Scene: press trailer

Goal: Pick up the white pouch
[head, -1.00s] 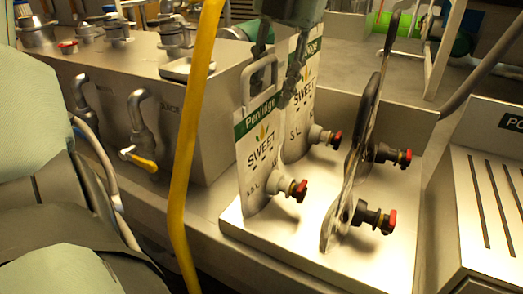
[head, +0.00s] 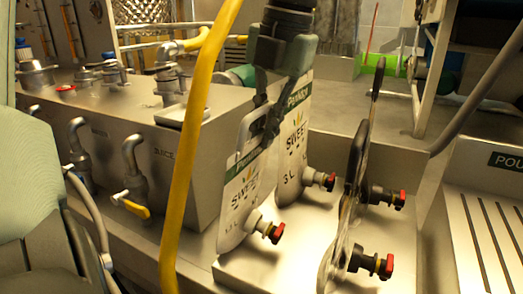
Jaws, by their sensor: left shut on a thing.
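The front white pouch (head: 241,200), with a green band, "SWEET" print and a red-tipped spout (head: 268,230), leans over the left side of the metal tray. A second white pouch (head: 292,150) with the same print stands just behind it, with its own spout. My left gripper (head: 267,124) comes down from above and is shut on the clear handle at the top of the front pouch. Its fingers hide part of that handle and of the rear pouch. I cannot tell whether the front pouch's bottom touches the tray. My right gripper is out of view.
Two more pouches with spouts, seen edge-on (head: 352,200), stand right of the held one on the metal tray (head: 295,265). A yellow hose (head: 190,140) hangs close on the left, before a metal tank (head: 85,140) with taps. A slotted drain (head: 490,220) lies right.

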